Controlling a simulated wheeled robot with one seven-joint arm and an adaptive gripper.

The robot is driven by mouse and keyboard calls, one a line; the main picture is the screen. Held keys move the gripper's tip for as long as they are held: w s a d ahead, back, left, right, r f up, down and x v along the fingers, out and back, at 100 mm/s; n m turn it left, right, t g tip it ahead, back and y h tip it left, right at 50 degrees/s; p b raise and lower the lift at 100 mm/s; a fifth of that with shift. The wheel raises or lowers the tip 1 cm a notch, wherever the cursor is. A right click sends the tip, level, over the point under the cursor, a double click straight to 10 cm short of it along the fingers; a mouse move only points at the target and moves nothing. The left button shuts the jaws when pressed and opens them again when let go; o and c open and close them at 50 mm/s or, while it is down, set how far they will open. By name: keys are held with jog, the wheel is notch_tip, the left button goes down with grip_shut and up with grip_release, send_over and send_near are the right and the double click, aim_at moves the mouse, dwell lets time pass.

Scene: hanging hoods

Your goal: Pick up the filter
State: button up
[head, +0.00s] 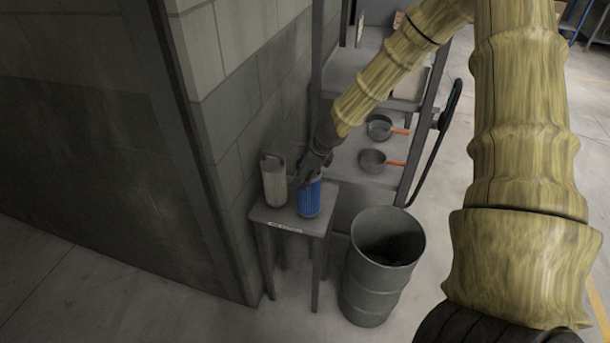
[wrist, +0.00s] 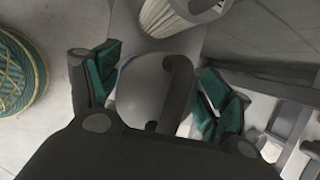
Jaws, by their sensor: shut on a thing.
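A blue pleated filter (head: 309,198) is upright at the right side of a small grey stand (head: 273,215). My gripper (head: 307,178) comes down on it from above and is shut on its top. In the wrist view, the filter's rounded grey cap with a dark handle bar (wrist: 152,88) lies between the teal finger pads of my gripper (wrist: 160,85). A cream pleated filter (head: 273,182) with a grey top stands close on the left; it also shows at the top of the wrist view (wrist: 165,15). I cannot tell whether the blue filter's base touches the stand.
A grey open drum (head: 370,295) stands right of the stand. Behind is a shelf rack (head: 345,160) with two pans (head: 373,161) with red handles. A block wall (head: 240,130) is close on the left. A round green-and-yellow patterned object (wrist: 18,75) is at the wrist view's left.

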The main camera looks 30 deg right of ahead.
jog(key=shift+r, duration=1.35)
jog(key=shift+s+b, duration=0.5)
jog(key=shift+s, duration=0.7)
jog(key=s+r+b, duration=0.1)
jog(key=s+b, duration=0.3)
jog(key=s, duration=0.9)
jog(key=shift+s+d+r, duration=0.15)
jog(key=shift+d+r, duration=0.05)
jog(key=shift+d, duration=0.05)
jog(key=shift+n, duration=0.3)
